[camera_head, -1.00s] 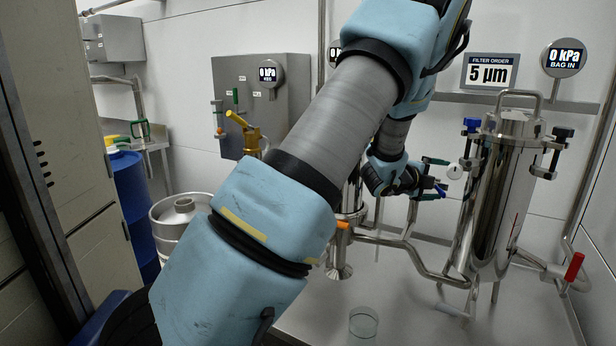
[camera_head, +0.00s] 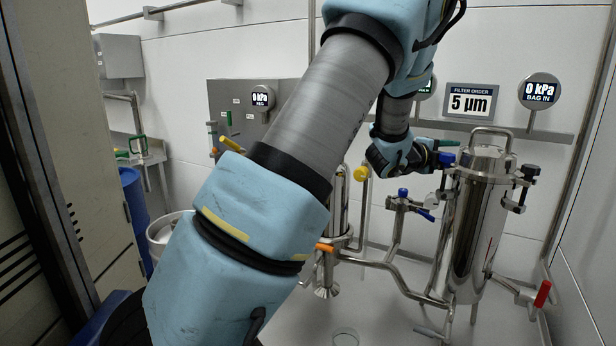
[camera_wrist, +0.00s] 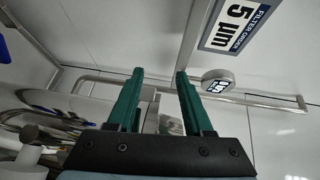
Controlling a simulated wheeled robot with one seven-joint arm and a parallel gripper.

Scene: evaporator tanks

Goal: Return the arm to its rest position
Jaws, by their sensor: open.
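My arm crosses the head view from the lower left to the top middle, bends at its elbow and comes down again. Much of the pipework behind my arm is hidden.
A "5 µm" filter order sign (camera_head: 470,102) and a round BAG IN gauge (camera_head: 540,92) stand behind the housing. A red-handled valve (camera_head: 542,293) is at the lower right. A blue drum (camera_head: 137,215) and a steel keg (camera_head: 160,232) stand left. A tall cabinet (camera_head: 75,150) edges the left side.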

